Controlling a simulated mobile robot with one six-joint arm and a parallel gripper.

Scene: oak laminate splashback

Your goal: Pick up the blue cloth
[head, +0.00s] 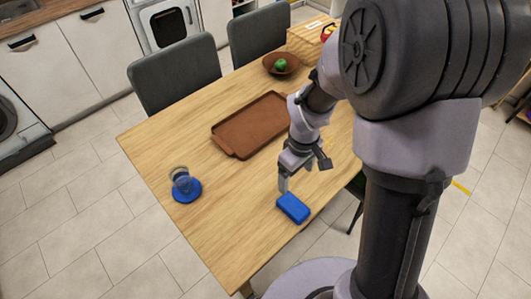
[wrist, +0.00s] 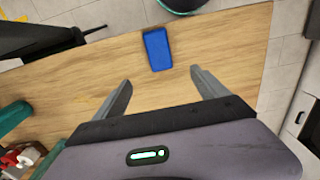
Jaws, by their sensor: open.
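The blue cloth (head: 293,207) is a small folded block lying flat on the wooden table, near the table's front right edge in the head view. In the wrist view the blue cloth (wrist: 158,49) lies ahead of the fingertips, roughly centred between them. My gripper (head: 284,186) is above the table just behind and left of the cloth in the head view. In the wrist view my gripper (wrist: 159,82) has its two fingers wide apart with nothing between them. It is apart from the cloth.
A brown tray (head: 250,125) lies mid-table. A glass (head: 180,178) stands on a blue coaster (head: 187,190) at the left. A bowl (head: 281,63) with a green fruit (head: 281,65) and a wooden box (head: 310,36) are at the far end. Bare table lies between coaster and cloth.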

